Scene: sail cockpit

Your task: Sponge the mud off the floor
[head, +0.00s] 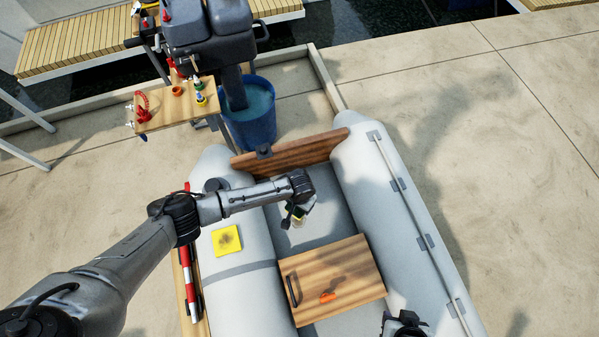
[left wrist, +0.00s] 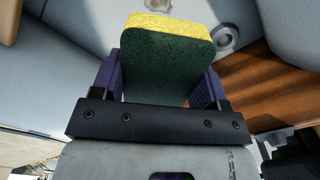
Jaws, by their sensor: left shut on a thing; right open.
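My left arm reaches in from the left of the head view, and its gripper (head: 297,214) is low over the grey floor (head: 333,207) of the inflatable boat. In the left wrist view that gripper (left wrist: 160,85) is shut on a sponge (left wrist: 165,65), dark green on its face with a yellow layer. The sponge is mostly hidden in the head view. My right gripper (head: 403,325) shows only in part at the bottom edge.
A wooden seat (head: 350,262) with an orange item (head: 328,296) spans the boat; a wooden transom (head: 290,153) stands behind. A yellow square with a brown smear (head: 226,240) lies on the left tube (head: 243,270). A blue bucket of water (head: 252,125) stands past the transom.

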